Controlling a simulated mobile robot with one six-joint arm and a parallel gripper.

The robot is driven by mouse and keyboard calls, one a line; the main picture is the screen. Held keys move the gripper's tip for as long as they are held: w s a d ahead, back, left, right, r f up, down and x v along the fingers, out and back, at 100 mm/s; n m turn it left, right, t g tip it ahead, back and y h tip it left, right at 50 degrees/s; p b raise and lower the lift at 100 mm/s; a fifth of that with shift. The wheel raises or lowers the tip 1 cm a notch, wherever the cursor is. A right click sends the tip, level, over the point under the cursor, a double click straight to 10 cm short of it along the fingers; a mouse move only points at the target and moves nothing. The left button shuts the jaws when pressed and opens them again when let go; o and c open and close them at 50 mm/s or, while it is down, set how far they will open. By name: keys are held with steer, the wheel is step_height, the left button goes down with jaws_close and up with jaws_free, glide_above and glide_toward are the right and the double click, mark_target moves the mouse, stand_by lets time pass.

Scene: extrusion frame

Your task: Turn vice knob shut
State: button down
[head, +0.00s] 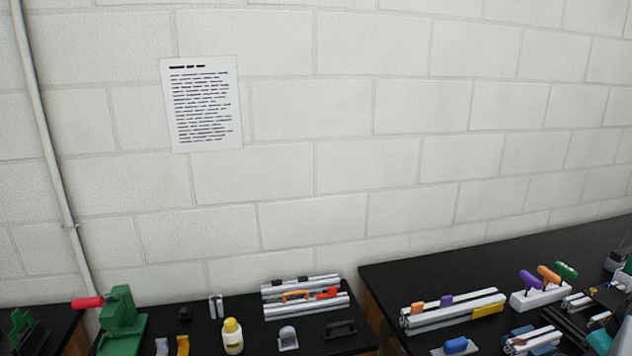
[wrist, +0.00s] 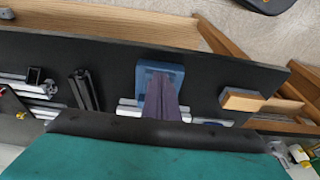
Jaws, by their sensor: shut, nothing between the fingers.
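My gripper (wrist: 163,88) is in the wrist view, with its dark purplish fingers together and nothing held between them. A blue block-like part (wrist: 145,72) lies just past the fingertips, partly hidden by them. It may be the vice, but I cannot tell, and no knob is clearly visible on it. I cannot tell whether the fingers touch it. In the head view, no vice knob can be made out for certain. My gripper cannot be made out for certain there.
A green press-like tool (head: 121,318) with a red handle stands at the left in the head view. A yellow-capped bottle (head: 232,338) and aluminium extrusions (head: 450,312) stand on the black benches. The wrist view shows a wooden block (wrist: 240,99) to the right.

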steer(key=shift+w+a+r, duration=0.1)
steer(key=shift+w+a, duration=0.05)
steer(key=shift+w, duration=0.25)
stand_by(0.4)
steer(key=shift+a+p, duration=0.15)
steer(key=shift+p, duration=0.3)
steer(key=shift+s, duration=0.4)
stand_by(0.5)
steer(key=shift+w+p+v, duration=0.2)
steer(key=shift+p+v, duration=0.4)
steer(key=shift+v, duration=0.35)
steer(key=shift+w+p+v, duration=0.2)
steer(key=shift+p+v, duration=0.4)
steer(key=shift+v, duration=0.35)
steer(key=shift+w+p+v, duration=0.2)
steer(key=shift+p+v, duration=0.4)
steer(key=shift+v, duration=0.35)
steer(key=shift+r, duration=0.15)
